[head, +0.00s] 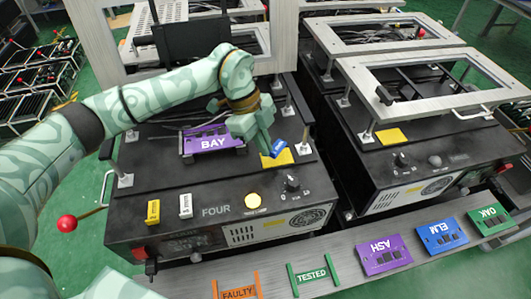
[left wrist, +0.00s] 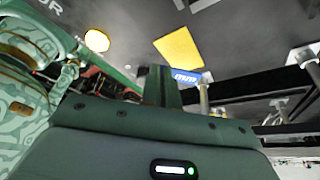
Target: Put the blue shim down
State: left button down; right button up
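The blue shim (head: 279,149) is a small flat blue piece at the fingertips of my left gripper (head: 268,147), just above the black top of the unit marked FOUR. In the left wrist view the blue shim (left wrist: 186,76) shows white lettering and lies against the green finger (left wrist: 171,92). The gripper looks shut on it. A yellow patch (head: 281,157) is on the black top right by the shim, and it also shows in the left wrist view (left wrist: 179,48). I cannot tell whether the shim touches the surface. My right gripper is not in view.
A lit yellow button (head: 253,201) and black knob (head: 292,184) are in front. A red-knobbed lever (head: 67,222) is left.

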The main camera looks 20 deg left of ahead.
aim_at(269, 164)
pick_arm(q)
jog(key=f+b, duration=0.1)
jog(key=f, duration=0.3)
jog(key=shift+w+b, duration=0.2)
jog(key=shift+b, duration=0.2)
jog(key=shift+r, duration=0.25)
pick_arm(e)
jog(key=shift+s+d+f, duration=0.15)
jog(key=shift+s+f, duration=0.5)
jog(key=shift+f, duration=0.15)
pick_arm(q)
jog(key=shift+f, duration=0.15)
jog(key=c, duration=1.7)
grip_release()
